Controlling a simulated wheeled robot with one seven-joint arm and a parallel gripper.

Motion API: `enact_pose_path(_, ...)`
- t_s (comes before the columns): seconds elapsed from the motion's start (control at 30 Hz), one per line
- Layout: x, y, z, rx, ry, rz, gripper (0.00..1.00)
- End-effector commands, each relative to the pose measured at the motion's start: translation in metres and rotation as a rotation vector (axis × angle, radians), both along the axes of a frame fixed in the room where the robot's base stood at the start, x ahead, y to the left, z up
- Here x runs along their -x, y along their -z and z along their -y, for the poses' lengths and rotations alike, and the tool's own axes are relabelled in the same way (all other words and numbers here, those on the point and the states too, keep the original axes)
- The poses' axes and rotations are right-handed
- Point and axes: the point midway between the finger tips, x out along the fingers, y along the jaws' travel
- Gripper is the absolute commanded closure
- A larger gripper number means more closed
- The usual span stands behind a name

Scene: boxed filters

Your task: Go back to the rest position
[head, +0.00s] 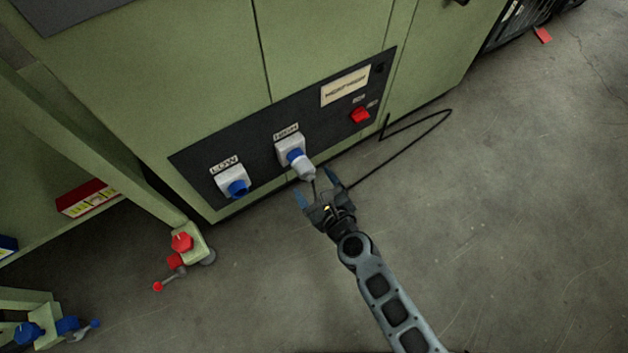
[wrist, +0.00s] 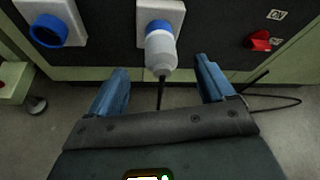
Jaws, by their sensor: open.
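My gripper (head: 316,186) is open and empty, its two blue fingers apart, just in front of a white plug (head: 304,170). The plug sits in the blue socket labelled HIGH (head: 290,149) on the dark panel of the green cabinet. In the wrist view the plug (wrist: 160,55) stands beyond and between my fingertips (wrist: 160,80), with a dark cable hanging below it. The fingers do not appear to touch it. The LOW socket (head: 233,182) to the left is empty; it also shows in the wrist view (wrist: 48,30).
A red switch (head: 360,115) is on the panel's right. A black cable (head: 420,121) loops over the floor. Red-handled (head: 181,243) and blue-handled (head: 68,325) fittings stand at lower left, near a shelf with a red box (head: 88,198).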

Motion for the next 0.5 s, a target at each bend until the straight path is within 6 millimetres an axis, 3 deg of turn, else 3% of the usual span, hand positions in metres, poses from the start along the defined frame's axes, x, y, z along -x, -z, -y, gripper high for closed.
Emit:
enact_pose_path(0.37, 0.000, 0.000, 0.000, 0.001, 0.000, 0.000, 0.18)
enact_pose_path(0.5, 0.010, 0.001, 0.015, 0.063, -0.009, 0.028, 0.18)
